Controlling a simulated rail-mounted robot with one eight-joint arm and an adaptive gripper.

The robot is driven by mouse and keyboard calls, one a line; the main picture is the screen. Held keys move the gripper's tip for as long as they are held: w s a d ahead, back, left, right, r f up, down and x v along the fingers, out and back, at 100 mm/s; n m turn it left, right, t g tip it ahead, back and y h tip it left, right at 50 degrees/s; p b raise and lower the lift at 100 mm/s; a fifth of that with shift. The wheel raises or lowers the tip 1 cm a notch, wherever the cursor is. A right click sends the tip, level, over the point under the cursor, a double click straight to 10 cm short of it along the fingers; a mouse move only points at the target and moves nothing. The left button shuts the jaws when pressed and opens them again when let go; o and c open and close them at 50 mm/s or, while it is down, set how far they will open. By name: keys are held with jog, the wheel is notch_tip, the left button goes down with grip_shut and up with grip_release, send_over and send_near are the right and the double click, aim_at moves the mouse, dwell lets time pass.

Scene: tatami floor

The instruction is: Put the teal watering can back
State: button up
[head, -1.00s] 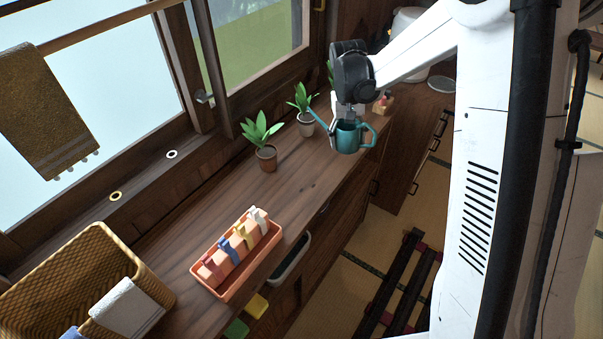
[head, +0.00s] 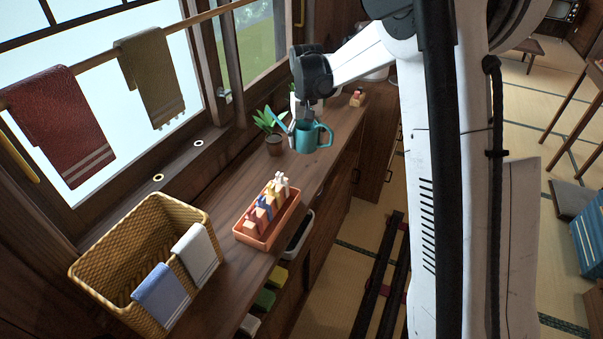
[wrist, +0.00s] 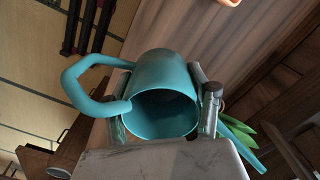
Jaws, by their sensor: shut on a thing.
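The teal watering can (head: 305,137) is held by my gripper (head: 305,120) above the wooden counter. In the head view its handle points right and its spout points up and left. In the wrist view I look into the open top of the can (wrist: 163,75), with a finger of my gripper (wrist: 165,105) on each side of its body. My gripper is shut on the can. The can looks upright and near the counter's front edge; I cannot tell its exact height over the counter.
A potted plant (head: 272,141) stands just left of the can. An orange tray (head: 265,236) with several coloured items sits nearer on the counter (head: 225,190). A wicker basket (head: 105,255) with cloths is at the near left. Bare counter lies between tray and plant.

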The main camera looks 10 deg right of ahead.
send_over(306, 170)
notch_tip(306, 170, down, 5)
jog(key=shift+r, duration=0.2)
jog(key=shift+a+f+b, duration=0.1)
jog(key=shift+f+b, duration=0.2)
jog(key=shift+f, duration=1.9)
jog(key=shift+f, duration=0.2)
jog(key=o, duration=1.5)
jog(key=shift+r, duration=0.1)
